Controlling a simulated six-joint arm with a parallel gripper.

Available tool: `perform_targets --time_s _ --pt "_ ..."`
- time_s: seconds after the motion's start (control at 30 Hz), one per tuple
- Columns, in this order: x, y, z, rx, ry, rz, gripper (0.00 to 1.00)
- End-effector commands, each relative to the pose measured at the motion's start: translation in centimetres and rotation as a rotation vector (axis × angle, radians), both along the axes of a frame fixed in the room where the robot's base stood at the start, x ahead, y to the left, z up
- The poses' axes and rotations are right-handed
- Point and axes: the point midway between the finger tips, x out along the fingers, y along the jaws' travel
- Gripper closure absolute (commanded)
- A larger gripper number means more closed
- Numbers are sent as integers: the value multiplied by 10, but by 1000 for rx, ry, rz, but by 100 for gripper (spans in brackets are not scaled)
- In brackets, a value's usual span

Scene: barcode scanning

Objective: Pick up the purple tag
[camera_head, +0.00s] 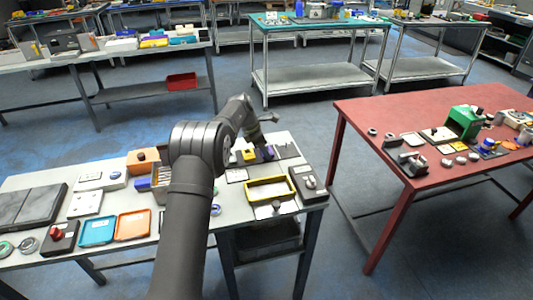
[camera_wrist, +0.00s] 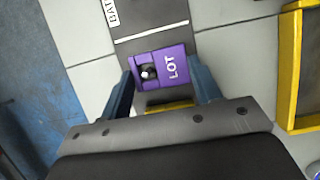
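The purple tag (camera_wrist: 170,66) reads "LOT" and has a small dark knob with a pale highlight at its left. It lies on a dark strip or board (camera_wrist: 155,22) with a white line across it. My gripper (camera_wrist: 160,72) is over it, with one blue finger at each side of the tag. The fingers are apart; whether they touch its edges is hard to tell. In the head view the gripper (camera_head: 266,153) is low over the right part of the grey table, and a bit of purple shows beside it.
A yellow-rimmed tray (camera_head: 269,190) stands close in front of the gripper, with a grey device (camera_head: 306,182) to its right. A yellow block (camera_head: 246,155) is just left. Blue and orange trays (camera_head: 97,231) lie farther left. A red table (camera_head: 400,185) stands apart at right.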

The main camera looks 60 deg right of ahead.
Motion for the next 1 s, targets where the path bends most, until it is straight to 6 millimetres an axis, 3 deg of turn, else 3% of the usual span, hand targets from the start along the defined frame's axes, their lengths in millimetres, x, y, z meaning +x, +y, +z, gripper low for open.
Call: perform_targets --time_s 0.37,0.53,0.67,1.0 --pt "0 0 3 0 0 0 64" --pt "0 0 17 0 0 -1 64" --pt "0 -1 39 -2 -1 0 64" --pt "-67 12 82 -1 1 -3 64"
